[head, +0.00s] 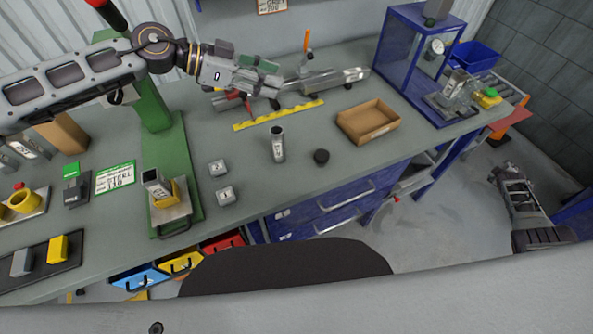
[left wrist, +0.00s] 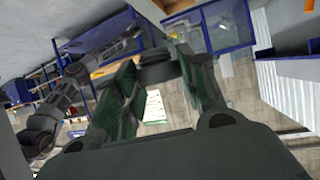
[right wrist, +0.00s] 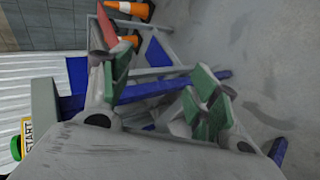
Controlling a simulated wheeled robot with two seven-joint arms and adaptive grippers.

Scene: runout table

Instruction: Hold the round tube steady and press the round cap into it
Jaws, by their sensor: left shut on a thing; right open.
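A grey metal tube (head: 278,146), which looks like the round tube, stands upright on the bench with its dark opening up. A flat black round piece (head: 321,157), which looks like a cap, lies to its right. My left gripper (head: 276,79) is behind the tube, above the back of the bench, apart from both. In the left wrist view a dark round thing (left wrist: 155,66) sits between its fingertips; I cannot tell exactly what it is. My right gripper (right wrist: 165,85) is open and empty, off the bench to the right, over the floor.
A square tube (head: 156,186) sits in the green press (head: 188,165) at left. A cardboard tray (head: 384,134) lies right of the black piece. A yellow ruler (head: 277,116) lies behind the tube. A blue cabinet (head: 402,57) stands at back right.

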